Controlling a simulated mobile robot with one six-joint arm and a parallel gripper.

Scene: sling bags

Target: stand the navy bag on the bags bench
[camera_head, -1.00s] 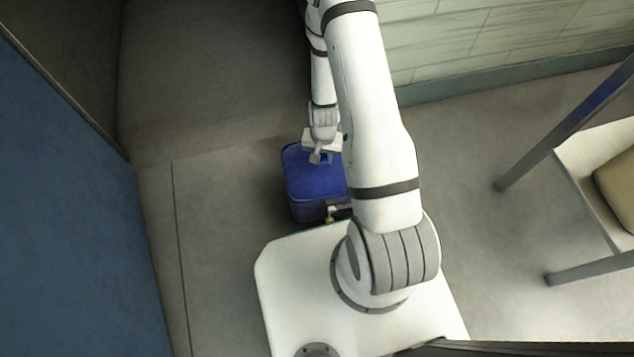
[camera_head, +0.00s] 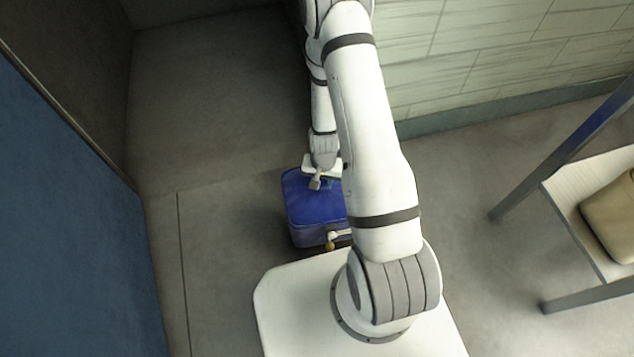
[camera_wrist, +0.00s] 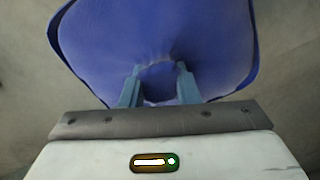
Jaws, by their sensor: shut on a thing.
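The navy bag (camera_head: 312,212) is a boxy blue bag, in front of my white base in the head view, partly hidden behind my arm. In the wrist view the bag (camera_wrist: 155,35) fills the upper middle. My gripper (camera_head: 318,182) reaches down onto the bag's top. In the wrist view my gripper (camera_wrist: 159,80) is shut on the bag, with its two fingers on either side of a pinched part. A bench (camera_head: 562,200) with a pale top and dark metal legs stands at the right; I cannot tell if it is the bags bench.
A tan bag (camera_head: 612,215) sits on the bench at the right edge. A blue panel (camera_head: 65,220) stands at the left. A pale tiled wall (camera_head: 500,50) runs along the back right. Grey floor (camera_head: 215,90) is clear at the back left.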

